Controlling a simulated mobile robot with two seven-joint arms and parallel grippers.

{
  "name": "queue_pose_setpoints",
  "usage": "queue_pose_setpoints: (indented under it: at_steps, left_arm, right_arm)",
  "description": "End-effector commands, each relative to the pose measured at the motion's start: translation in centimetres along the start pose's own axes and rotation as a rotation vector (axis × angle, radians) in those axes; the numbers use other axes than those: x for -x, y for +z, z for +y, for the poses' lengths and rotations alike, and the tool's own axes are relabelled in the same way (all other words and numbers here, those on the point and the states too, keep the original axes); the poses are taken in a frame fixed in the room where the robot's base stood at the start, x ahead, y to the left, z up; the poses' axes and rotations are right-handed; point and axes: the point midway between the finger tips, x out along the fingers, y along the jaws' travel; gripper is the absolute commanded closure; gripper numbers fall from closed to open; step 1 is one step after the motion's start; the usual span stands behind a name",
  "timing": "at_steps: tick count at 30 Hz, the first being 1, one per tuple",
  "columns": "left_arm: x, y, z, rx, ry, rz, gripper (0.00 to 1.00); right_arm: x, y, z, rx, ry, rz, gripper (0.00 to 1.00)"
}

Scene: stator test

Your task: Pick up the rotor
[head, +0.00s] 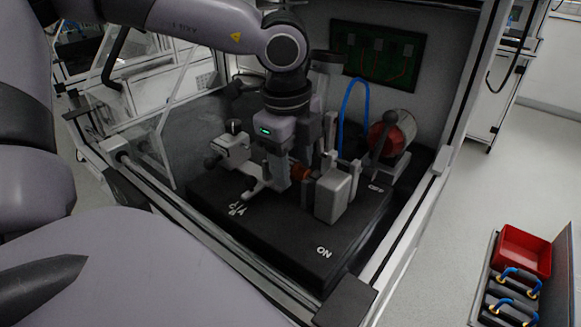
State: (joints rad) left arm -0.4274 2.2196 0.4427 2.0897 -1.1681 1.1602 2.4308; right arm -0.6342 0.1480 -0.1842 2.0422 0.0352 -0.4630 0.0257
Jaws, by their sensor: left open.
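My left gripper (272,186) reaches down over the black test bench (240,222) inside the enclosure, and its jaws are open. A small red-orange cylindrical part (300,171), which may be the rotor, sits just right of the fingers among grey fixture blocks. It is partly hidden, and I cannot tell whether a finger touches it. A larger red and grey round unit (391,137) stands at the back right of the bench, apart from the gripper. My right gripper is not in view.
A grey block (336,194) stands right of the gripper, near the ON marking. A blue hose (347,105) arches behind. The enclosure's frame (405,232) edges the bench. A red bin (521,251) and parts with blue hoses lie outside at lower right. The bench front is clear.

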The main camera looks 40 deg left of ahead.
Motion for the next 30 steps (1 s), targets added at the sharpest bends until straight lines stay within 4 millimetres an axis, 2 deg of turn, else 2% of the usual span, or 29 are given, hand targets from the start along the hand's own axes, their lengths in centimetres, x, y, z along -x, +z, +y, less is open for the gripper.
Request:
queue_pose_setpoints:
  at_steps: [2,6,7,15,20,26,30]
  left_arm:
    - [0.0,0.0,0.0,0.0,0.0,0.0,0.49]
    - [0.0,0.0,0.0,0.0,0.0,0.0,0.95]
    - [0.0,0.0,0.0,0.0,0.001,-0.001,1.0]
    - [0.2,0.0,0.0,0.0,-0.001,-0.001,1.0]
    - [1.0,0.0,-0.2,0.0,-0.003,-0.002,1.0]
    - [3.8,0.0,-0.6,0.0,-0.006,-0.002,1.0]
    - [6.6,0.0,-0.9,0.001,-0.007,-0.002,1.0]
  right_arm:
    - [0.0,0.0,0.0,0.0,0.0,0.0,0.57]
    - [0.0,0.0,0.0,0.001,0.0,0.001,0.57]
    - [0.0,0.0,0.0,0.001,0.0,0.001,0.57]
    - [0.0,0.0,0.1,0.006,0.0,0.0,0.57]
    - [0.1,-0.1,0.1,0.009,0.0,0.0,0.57]
    - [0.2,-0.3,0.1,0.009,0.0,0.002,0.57]
    - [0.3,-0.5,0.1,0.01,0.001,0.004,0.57]
